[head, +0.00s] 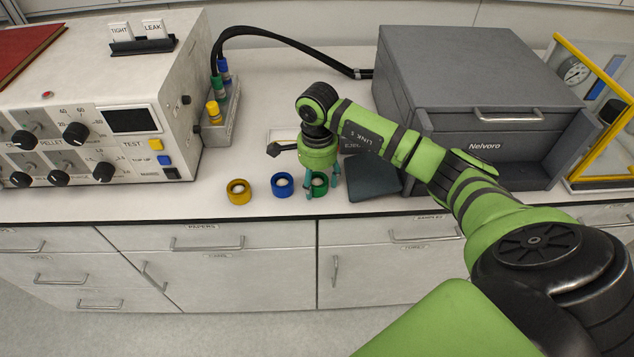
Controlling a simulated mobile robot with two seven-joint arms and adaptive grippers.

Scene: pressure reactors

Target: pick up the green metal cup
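The green metal cup (319,184) stands on the white counter near its front edge, at the right end of a row of three cups. A pale content or opening shows inside its rim. My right gripper (323,188) points down over it, with one teal finger at the cup's left front and the other to its right. The fingers are apart, and a small gap seems to show on the right side. The gripper's body hides part of the cup's back. My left gripper is not in view.
A blue cup (282,184) stands close on the left, then a yellow cup (239,191). A dark flat pad (373,182) lies right of the gripper, before the grey Nelvoro box (470,90). A control unit (95,110) and vial rack (222,125) stand left.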

